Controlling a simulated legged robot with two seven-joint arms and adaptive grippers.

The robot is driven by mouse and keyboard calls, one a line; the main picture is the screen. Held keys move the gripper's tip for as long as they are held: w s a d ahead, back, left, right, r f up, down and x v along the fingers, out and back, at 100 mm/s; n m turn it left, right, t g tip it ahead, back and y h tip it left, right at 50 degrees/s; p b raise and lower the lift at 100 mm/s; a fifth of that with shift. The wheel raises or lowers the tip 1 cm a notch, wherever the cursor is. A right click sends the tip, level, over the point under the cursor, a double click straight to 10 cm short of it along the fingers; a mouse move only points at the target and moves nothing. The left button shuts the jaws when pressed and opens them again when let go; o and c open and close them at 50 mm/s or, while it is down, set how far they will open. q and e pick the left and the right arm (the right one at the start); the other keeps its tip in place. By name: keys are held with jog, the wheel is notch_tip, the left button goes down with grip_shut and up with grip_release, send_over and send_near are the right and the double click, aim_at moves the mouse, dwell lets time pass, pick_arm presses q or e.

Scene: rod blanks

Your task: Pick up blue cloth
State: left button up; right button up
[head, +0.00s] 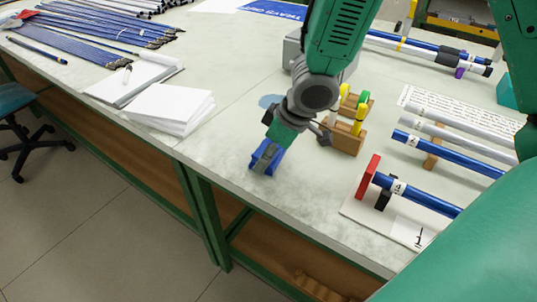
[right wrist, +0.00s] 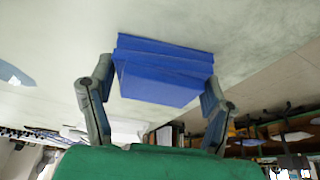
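The blue cloth (head: 276,161) is a folded block on the pale table, close to its front edge. My right gripper (head: 267,152) reaches down over it, and a grey finger covers part of it. In the right wrist view the cloth (right wrist: 165,72) lies between the two spread fingers of my right gripper (right wrist: 157,82). A small gap shows at the left finger; the right finger is against or very near the cloth's right edge. The gripper looks open. My left gripper is in neither view.
A wooden block with yellow and green pieces (head: 344,138) stands right of the gripper. Blue and white rods (head: 440,150) lie on supports further right. White paper stacks (head: 170,107) and blue rods (head: 90,38) lie at left. The table's front edge (head: 225,178) is close.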

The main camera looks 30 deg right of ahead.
jog(key=shift+d+r+p, duration=0.2)
jog(key=shift+r+p, duration=0.1)
jog(key=shift+r, duration=0.2)
notch_tip(320, 180, up, 8)
jog(key=p, duration=0.4)
jog(key=shift+a+r+p, duration=0.1)
jog(key=shift+r+p, duration=0.35)
jog(key=shift+r, duration=0.05)
jog(key=shift+o, duration=0.6)
jog(key=shift+d, duration=0.3)
